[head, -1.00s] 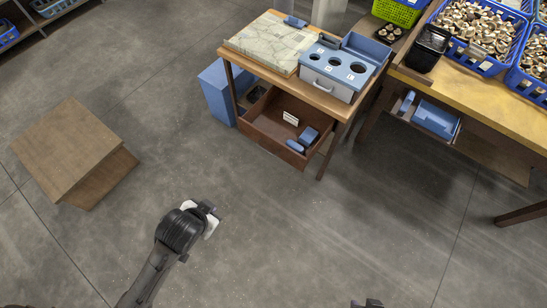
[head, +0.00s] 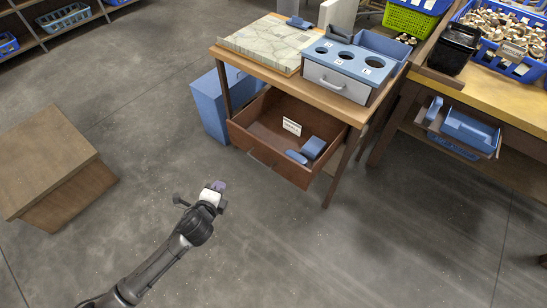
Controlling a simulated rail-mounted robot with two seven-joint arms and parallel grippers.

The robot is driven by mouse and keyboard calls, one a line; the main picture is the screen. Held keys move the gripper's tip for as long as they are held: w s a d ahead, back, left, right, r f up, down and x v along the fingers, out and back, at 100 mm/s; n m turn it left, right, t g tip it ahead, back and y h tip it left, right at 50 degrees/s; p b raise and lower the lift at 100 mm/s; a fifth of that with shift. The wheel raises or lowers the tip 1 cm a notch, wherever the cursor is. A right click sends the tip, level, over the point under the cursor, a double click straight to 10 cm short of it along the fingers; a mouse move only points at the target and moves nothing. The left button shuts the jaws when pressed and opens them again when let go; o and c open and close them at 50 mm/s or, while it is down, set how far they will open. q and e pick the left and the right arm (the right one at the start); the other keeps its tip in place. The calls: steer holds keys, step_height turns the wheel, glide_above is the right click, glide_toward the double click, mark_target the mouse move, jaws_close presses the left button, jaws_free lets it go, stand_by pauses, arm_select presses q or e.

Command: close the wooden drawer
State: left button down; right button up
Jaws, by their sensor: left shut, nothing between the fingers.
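The wooden drawer (head: 262,154) is dark brown and stands pulled out under a small wooden table (head: 338,109). Inside it lie a blue block-like item (head: 313,147), a smaller blue piece (head: 296,157) and a white label card (head: 292,126). A handle shows on the drawer's front panel. My left gripper (head: 217,187) is shut and empty, in front of and below the drawer's front at its left part, apart from it in the picture. My right gripper is not in view.
On the table are a marble-patterned board (head: 268,43) and a blue-grey box with round holes (head: 345,68). A blue bin (head: 208,104) stands left of the table. A wooden box (head: 55,160) sits on the floor at left. A yellow-topped bench (head: 500,95) holds mushroom crates. Floor before the drawer is clear.

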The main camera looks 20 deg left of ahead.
arm_select(q)
steer(key=w+d+m+t+h, duration=0.2)
steer(key=d+m+h, duration=0.1)
steer(key=m, duration=0.5)
steer(key=m+t+h, duration=0.2)
steer(key=m+h, duration=0.2)
steer(key=m, duration=0.8)
glide_toward(272, 152)
steer(key=shift+m, duration=0.3)
steer(key=b+x, duration=0.5)
steer(key=x, duration=0.1)
steer(key=shift+w+f, duration=0.1)
steer(key=shift+w, duration=0.2)
steer(key=shift+w+d, duration=0.15)
steer(key=shift+w, duration=0.35)
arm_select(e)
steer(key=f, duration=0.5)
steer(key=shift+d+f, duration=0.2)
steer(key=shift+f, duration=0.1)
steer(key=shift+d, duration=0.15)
